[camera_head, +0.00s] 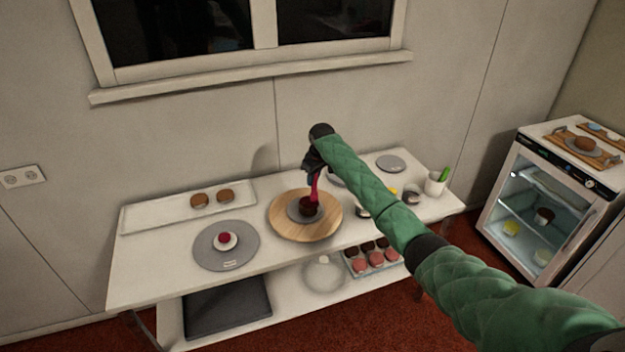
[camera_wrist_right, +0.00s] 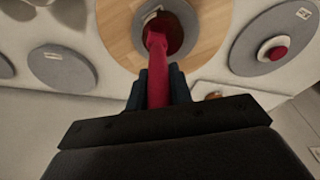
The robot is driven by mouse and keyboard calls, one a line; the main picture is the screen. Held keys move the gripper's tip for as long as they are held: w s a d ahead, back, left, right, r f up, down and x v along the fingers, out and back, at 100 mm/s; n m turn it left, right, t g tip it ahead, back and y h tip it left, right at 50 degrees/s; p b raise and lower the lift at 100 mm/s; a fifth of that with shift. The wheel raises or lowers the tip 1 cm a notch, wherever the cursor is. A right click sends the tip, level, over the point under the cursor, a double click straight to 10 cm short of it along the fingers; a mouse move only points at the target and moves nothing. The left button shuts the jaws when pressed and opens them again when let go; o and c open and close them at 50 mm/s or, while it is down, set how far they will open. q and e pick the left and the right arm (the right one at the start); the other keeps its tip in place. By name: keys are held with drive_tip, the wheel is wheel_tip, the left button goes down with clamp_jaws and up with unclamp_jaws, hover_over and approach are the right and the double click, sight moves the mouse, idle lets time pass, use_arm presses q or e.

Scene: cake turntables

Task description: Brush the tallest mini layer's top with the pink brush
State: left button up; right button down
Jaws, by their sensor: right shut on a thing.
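My right gripper (camera_head: 313,168) is shut on the pink brush (camera_head: 316,186), above the wooden turntable (camera_head: 279,224). The brush also shows in the right wrist view (camera_wrist_right: 158,78), between the dark fingers, its tip over a dark brown mini layer (camera_head: 307,208). The tip appears to meet the layer's top; exact contact is hard to tell. The layer sits on a grey disc (camera_head: 293,213) on the turntable. A white mini cake with a red top (camera_head: 225,240) sits on a grey turntable (camera_head: 240,262) to the left. My left gripper is not in view.
Two brown layers (camera_head: 200,200) lie on a white tray (camera_head: 150,215) at the back left. A white cup with a green item (camera_head: 434,186) stands at the right end. Pink and brown cakes (camera_head: 375,257) sit on the lower shelf. A glass-front fridge (camera_head: 540,205) stands at the right.

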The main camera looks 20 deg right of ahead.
drive_tip(key=shift+w+a, duration=0.2)
drive_tip(key=shift+w, duration=0.55)
drive_tip(key=shift+w+a, duration=0.2)
drive_tip(key=shift+w, duration=0.55)
wheel_tip(320, 180, up, 7)
idle(0.6)
idle(0.7)
